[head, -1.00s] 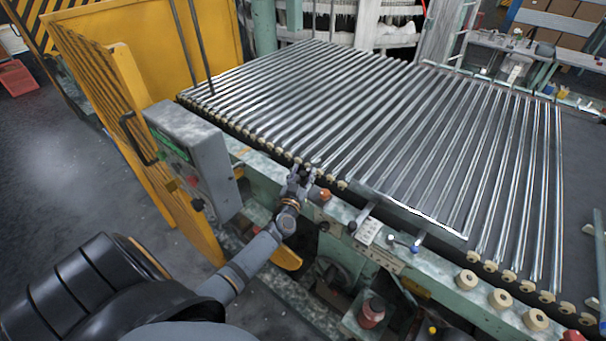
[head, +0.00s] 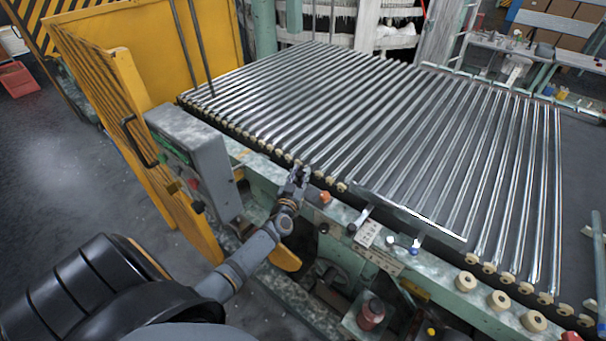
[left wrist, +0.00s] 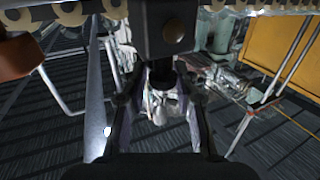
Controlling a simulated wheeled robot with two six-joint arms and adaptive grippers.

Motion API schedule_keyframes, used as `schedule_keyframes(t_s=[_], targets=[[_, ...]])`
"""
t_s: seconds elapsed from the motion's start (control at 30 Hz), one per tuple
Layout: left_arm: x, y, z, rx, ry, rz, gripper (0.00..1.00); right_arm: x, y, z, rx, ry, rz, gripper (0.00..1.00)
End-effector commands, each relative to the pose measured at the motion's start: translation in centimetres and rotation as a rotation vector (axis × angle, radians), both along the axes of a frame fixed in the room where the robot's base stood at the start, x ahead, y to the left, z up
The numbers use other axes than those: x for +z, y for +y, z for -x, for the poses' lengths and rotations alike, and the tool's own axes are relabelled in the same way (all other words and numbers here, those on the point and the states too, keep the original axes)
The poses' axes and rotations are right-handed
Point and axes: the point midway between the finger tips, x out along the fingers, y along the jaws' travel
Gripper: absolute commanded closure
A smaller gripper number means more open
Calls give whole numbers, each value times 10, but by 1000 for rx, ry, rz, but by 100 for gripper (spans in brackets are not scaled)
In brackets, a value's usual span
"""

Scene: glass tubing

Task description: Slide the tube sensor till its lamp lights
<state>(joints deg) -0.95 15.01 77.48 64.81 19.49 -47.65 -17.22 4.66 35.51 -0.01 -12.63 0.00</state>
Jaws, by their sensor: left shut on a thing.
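My left gripper (head: 301,177) is at the near edge of the bed of glass tubes (head: 380,135), beside the row of pale rollers. In the left wrist view its two fingers (left wrist: 166,108) are closed on a dark block, the tube sensor (left wrist: 168,55). A dull brown round spot, perhaps its lamp, shows on the block's face with no clear glow. In the head view the sensor is too small and covered by the fingers to make out. My right gripper is in neither view.
An orange knob (head: 325,197) sits just right of the gripper on the green rail. Levers (head: 361,217) and a label plate (head: 367,233) are farther right. A grey control box (head: 205,160) and yellow guard (head: 110,110) stand to the left. Pale rollers (left wrist: 70,13) show above the gripper.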

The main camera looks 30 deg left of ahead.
Motion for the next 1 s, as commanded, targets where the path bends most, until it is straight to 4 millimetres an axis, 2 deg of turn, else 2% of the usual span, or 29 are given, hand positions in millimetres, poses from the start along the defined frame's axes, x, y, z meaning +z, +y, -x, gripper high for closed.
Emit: schedule_keyframes(t_s=[0.2, 0.23, 0.37, 0.63, 0.73, 0.87, 1.0], targets=[[0, 1, 0, 2, -1, -1, 100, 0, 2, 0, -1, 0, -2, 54], [0, 1, 0, 2, -1, -1, 69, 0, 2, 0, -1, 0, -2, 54], [0, 1, 0, 1, -1, -1, 52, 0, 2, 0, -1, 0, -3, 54], [0, 0, 0, 0, -1, -1, 52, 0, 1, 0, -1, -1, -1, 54], [-1, -2, 7, 0, 0, 0, 52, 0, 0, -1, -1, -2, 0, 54], [-2, -9, 31, 0, 2, 0, 52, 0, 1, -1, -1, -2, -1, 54], [-2, -21, 65, 0, 2, 0, 52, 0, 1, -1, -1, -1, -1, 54]])
